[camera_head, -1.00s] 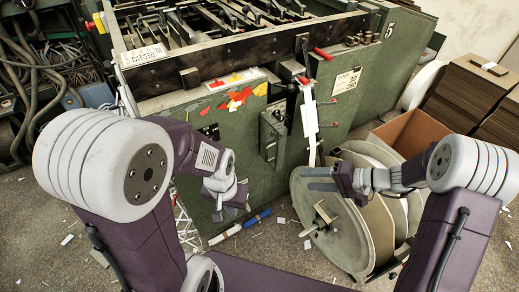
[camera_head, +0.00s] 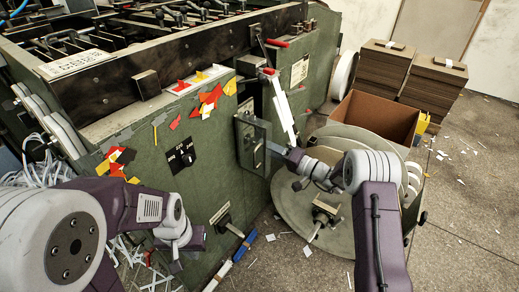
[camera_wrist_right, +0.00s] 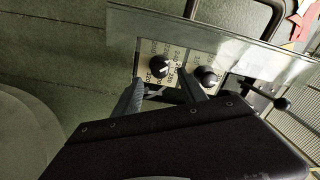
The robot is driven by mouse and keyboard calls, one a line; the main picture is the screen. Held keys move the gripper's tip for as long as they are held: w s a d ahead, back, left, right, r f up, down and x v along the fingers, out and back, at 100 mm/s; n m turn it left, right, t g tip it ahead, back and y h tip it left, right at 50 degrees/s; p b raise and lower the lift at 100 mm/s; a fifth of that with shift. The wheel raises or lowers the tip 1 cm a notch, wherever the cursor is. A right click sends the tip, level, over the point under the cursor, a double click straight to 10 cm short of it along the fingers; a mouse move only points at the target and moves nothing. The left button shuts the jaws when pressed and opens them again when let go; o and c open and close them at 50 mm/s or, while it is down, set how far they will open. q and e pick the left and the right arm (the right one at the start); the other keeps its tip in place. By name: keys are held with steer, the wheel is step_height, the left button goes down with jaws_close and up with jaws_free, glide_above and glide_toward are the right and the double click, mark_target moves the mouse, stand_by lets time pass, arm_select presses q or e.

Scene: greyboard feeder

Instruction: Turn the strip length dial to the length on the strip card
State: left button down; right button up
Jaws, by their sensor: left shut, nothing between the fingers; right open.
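A control panel (camera_wrist_right: 185,50) fills the middle of the right wrist view. It carries two black knobs on pale numbered plates, a left dial (camera_wrist_right: 160,66) with a white pointer mark and a right dial (camera_wrist_right: 207,76). Their small figures are hard to read. My right gripper (camera_wrist_right: 162,84) is open, its fingertips to either side of and just short of the left dial, with nothing held. In the head view my right gripper (camera_head: 278,150) is at the green control box (camera_head: 252,143). A printed white card (camera_head: 300,70) on the machine is unreadable. My left gripper (camera_head: 185,245) is shut and empty.
The large reel (camera_head: 300,200) stands under my right forearm. An open cardboard box (camera_head: 375,115) and stacks of brown board (camera_head: 440,85) are behind it. A lever with a white plate (camera_head: 282,105) rises near the control box. Scraps litter the floor.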

steer(key=x, duration=0.3)
steer(key=shift+w+a+b, duration=0.15)
steer(key=shift+a+b, duration=0.1)
steer(key=shift+b, duration=0.1)
jaws_close()
